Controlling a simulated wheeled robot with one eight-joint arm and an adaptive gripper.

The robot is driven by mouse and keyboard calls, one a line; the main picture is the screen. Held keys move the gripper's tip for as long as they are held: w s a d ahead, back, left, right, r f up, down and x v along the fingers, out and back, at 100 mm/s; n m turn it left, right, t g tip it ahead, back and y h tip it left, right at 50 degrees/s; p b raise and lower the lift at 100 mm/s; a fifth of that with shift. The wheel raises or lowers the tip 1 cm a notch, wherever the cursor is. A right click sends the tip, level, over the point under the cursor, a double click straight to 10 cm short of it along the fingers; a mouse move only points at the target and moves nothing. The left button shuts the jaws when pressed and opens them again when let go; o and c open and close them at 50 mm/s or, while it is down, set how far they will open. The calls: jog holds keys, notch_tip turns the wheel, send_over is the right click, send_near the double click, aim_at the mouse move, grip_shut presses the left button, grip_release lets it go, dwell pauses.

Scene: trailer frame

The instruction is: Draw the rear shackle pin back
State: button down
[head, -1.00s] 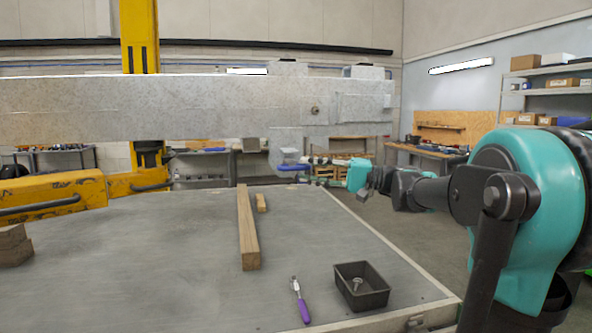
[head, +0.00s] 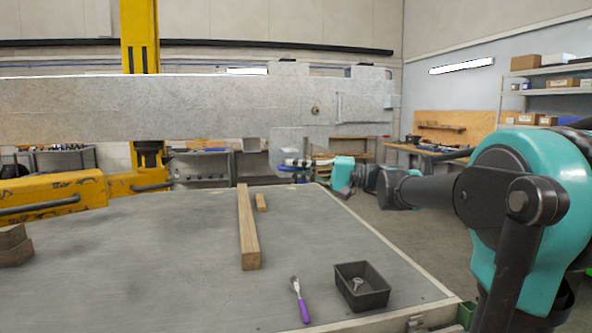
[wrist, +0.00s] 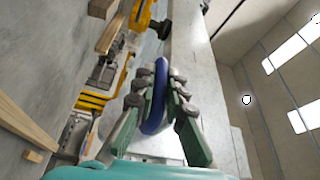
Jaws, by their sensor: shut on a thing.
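My gripper (wrist: 160,78) is shut on a slim blue loop-like piece (wrist: 158,95), which stands between its green-padded fingers in the wrist view. In the head view my gripper (head: 304,163) is small, below the right end of the grey steel beam (head: 200,108), with a bit of blue at its tip. I cannot tell whether the blue piece is part of the shackle pin. A round bolt head (head: 316,111) shows on the beam's side. A plate (head: 287,145) hangs below the beam. The pin's shaft cannot be made out.
The grey table (head: 160,260) holds a long wooden bar (head: 248,230), a short wooden piece (head: 261,202), a purple-handled tool (head: 303,308) and a black bin (head: 362,288) with a metal fastener. Wood blocks (head: 13,247) sit at the left. A yellow lift post (head: 140,37) stands behind.

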dwell(0.3)
jog(key=s+d, duration=0.1)
jog(key=s, duration=0.5)
jog(key=shift+d, duration=0.35)
jog(key=c, duration=1.6)
grip_release()
jog(key=shift+o, duration=0.2)
jog(key=shift+d, duration=0.1)
jog(key=s+d+f, duration=0.1)
jog(key=d, duration=1)
jog(key=shift+d, duration=0.35)
jog(key=shift+s, duration=0.1)
